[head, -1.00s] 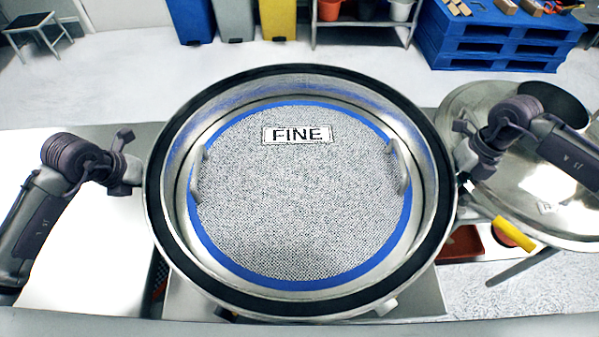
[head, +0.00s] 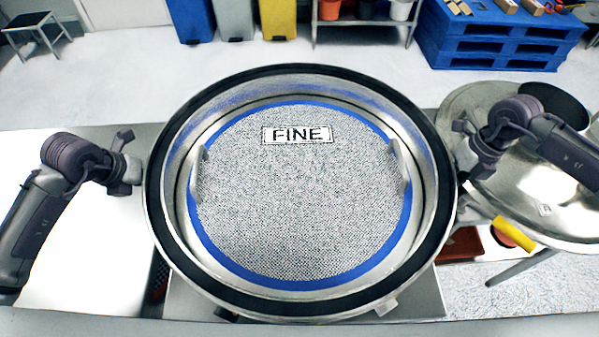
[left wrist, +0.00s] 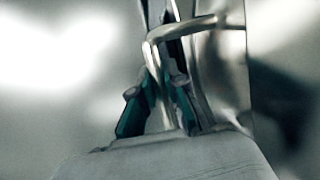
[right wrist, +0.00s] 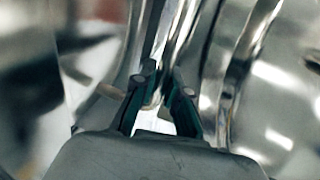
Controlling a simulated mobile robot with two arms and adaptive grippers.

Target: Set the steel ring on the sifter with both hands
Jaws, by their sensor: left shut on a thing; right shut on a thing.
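The steel ring (head: 301,71) is a wide round band with a black rim, seen from above, roughly level over the sifter. Inside it shows the sifter's grey mesh (head: 300,205), with a blue edge and a "FINE" label (head: 297,134). Whether the ring touches the sifter is hidden. My left gripper is at the ring's left outer side; in the left wrist view its fingers (left wrist: 158,90) are shut on a metal part of the ring. My right gripper is at the opposite side; in the right wrist view its fingers (right wrist: 163,80) are also shut on the ring.
A shiny round steel lid-like piece (head: 540,180) lies at the right, close to my right arm. A yellow object (head: 513,233) and a red tray (head: 466,244) are below it. The white tabletop (head: 95,260) at left is clear. A blue pallet stack (head: 495,40) stands behind.

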